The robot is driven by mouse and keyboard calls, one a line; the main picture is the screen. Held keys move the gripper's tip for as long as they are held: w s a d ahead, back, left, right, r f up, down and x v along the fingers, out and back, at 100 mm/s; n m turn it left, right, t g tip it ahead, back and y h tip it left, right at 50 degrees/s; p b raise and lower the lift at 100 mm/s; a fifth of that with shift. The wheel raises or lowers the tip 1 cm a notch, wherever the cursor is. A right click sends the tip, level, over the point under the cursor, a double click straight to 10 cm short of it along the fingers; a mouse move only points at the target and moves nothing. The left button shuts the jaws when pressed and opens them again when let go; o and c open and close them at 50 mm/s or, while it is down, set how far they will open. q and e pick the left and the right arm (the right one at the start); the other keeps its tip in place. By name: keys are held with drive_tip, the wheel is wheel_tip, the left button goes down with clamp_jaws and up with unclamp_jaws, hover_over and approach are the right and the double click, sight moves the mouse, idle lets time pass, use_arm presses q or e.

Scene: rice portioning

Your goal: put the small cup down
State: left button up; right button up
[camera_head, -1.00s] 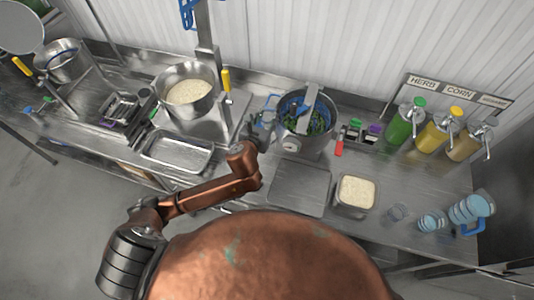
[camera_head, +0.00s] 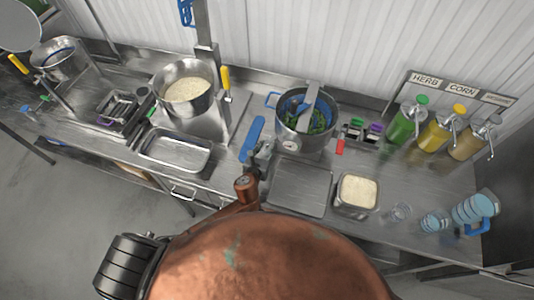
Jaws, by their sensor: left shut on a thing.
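My left gripper (camera_head: 259,160) is over the counter, left of the pot of greens and just behind the bare steel board. It is shut on what seems to be the small cup, a greyish shape at its fingers that is mostly hidden and hard to make out. I cannot tell whether the cup touches the counter. A long blue thing (camera_head: 253,136) shows just behind the gripper. My right gripper is not in view.
The pot of greens (camera_head: 306,142) stands behind the steel board (camera_head: 299,188). A steel tray (camera_head: 176,153) and a rice pot (camera_head: 190,105) are left.

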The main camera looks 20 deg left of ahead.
sight(267, 153)
use_arm(q)
drive_tip(key=shift+f+b, duration=0.5)
drive_tip(key=shift+f, duration=1.55)
drive_tip(key=shift+f, duration=0.1)
drive_tip(key=o, duration=1.2)
drive_tip(key=shift+s, duration=0.1)
drive_tip(key=v, duration=1.2)
